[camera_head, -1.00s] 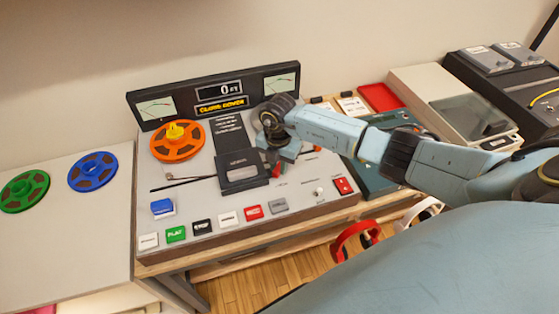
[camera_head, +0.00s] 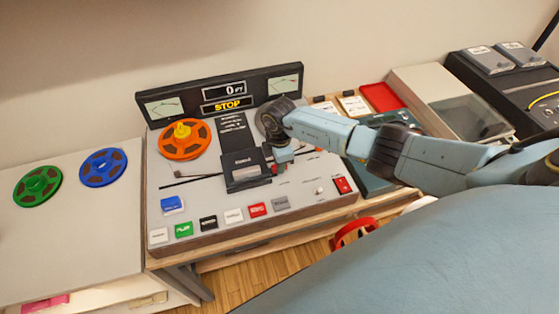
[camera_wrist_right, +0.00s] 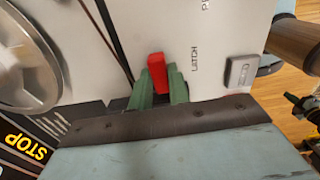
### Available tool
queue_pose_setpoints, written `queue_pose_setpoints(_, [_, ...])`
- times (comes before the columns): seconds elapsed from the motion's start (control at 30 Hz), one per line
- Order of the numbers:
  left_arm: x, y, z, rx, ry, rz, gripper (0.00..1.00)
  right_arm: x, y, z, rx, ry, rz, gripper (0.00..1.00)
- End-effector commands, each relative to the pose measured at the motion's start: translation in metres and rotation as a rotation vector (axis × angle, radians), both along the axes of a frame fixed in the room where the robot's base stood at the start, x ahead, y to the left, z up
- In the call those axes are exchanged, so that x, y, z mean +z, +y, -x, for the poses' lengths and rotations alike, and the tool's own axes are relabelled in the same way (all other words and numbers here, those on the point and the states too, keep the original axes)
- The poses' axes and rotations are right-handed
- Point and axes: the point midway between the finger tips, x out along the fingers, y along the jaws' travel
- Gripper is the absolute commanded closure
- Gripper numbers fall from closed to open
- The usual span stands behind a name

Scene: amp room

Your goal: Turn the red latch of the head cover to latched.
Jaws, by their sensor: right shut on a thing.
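The head cover (camera_head: 245,172) is a dark block in the middle of the tape deck, and it looks closed down on the panel. The red latch (camera_head: 275,169) is at its right side, partly hidden by my right gripper (camera_head: 282,164). In the right wrist view the red latch (camera_wrist_right: 157,70) stands between the green fingers of my right gripper (camera_wrist_right: 159,84), beside the printed word LATCH. The fingers are shut on it. My left gripper is in neither view.
The deck's display (camera_head: 228,104) reads STOP. An orange reel (camera_head: 185,147) is on the deck's left. Several push buttons line the front, including a green one (camera_head: 184,229). Green (camera_head: 37,187) and blue (camera_head: 103,168) reels lie on the left table.

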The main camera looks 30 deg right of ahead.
Motion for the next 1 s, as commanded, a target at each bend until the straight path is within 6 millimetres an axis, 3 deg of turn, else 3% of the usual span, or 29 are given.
queue_pose_setpoints(0.63, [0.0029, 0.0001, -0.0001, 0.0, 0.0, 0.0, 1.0, 0.0003, -0.0008, -0.001, -0.049, -0.001, 0.001, 1.0])
queue_pose_setpoints(0.67, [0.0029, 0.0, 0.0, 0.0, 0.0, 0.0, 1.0, 0.0004, -0.0008, -0.001, -0.049, -0.001, 0.001, 0.78])
queue_pose_setpoints(0.8, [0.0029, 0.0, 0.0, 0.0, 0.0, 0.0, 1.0, 0.0003, -0.0007, -0.0009, -0.048, -0.001, 0.001, 0.6])
queue_pose_setpoints(1.0, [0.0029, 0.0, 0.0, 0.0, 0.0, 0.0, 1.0, 0.0001, -0.0006, -0.0007, -0.047, 0.0, 0.0, 0.6])
